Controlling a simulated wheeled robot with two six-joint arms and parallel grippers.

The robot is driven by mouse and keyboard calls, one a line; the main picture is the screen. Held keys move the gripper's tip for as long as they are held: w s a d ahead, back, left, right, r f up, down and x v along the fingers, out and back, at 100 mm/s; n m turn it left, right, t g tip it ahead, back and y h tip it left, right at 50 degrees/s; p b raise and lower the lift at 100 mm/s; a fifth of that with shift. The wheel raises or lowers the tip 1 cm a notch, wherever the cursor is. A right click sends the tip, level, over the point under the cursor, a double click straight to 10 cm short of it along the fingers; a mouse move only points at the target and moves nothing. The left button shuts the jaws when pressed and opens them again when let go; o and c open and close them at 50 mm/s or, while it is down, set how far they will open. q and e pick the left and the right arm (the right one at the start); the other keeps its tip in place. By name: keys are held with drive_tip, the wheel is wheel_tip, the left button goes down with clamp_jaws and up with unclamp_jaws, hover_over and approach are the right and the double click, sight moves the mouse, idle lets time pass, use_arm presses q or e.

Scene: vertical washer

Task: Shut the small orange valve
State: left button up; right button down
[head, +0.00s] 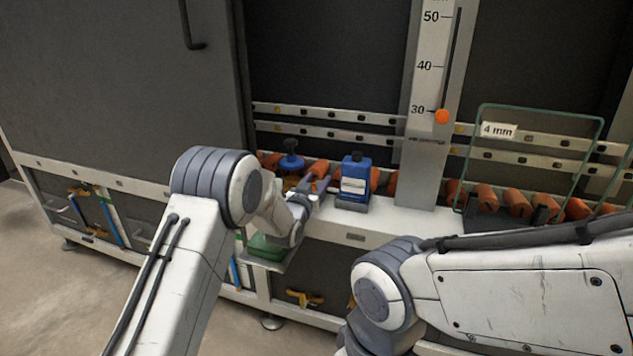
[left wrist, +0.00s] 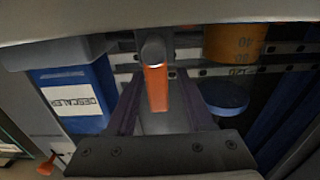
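The small orange valve handle (left wrist: 156,88) hangs from a grey rounded stem in the left wrist view. In the head view it shows as a small orange piece (head: 319,169) at the tip of my left gripper (head: 312,187). In the left wrist view the two dark fingers of my left gripper (left wrist: 157,100) stand apart, one on each side of the orange handle, with a visible gap on both sides. Whether the handle is fully between the fingertips in depth is hard to tell. My right gripper is outside the views; only my right arm shows.
A blue labelled descaler bottle (head: 355,182) stands close right of my left gripper in the head view. A blue knob (head: 291,161) is just left of it. Orange rollers (head: 517,203) line the ledge. A upright scale (head: 428,120) with an orange marker rises behind.

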use_arm(q)
drive_tip(key=p+v, duration=0.2)
drive_tip(key=v, duration=0.8)
drive_tip(key=shift+s, duration=0.25)
drive_tip(key=s+d+m+g+y, duration=0.1)
drive_tip(key=s+d+g, duration=0.25)
drive_tip(key=s, duration=0.45)
drive_tip(key=s+d+m+g, duration=0.1)
drive_tip(key=s+d+g, duration=0.1)
drive_tip(key=s+g, duration=0.45)
drive_tip(key=s+a+r+m+g+y, duration=0.1)
drive_tip(key=s+a+g+y, duration=0.2)
drive_tip(key=s, duration=1.1)
drive_tip(key=s+a+m+g+y, duration=0.1)
drive_tip(key=s+a+g, duration=0.25)
drive_tip(key=s, duration=1.15)
wheel_tip(320, 180, up, 35)
drive_tip(key=p, duration=3.5)
drive_tip(key=shift+w+g, duration=0.35)
drive_tip(key=shift+w, duration=0.1)
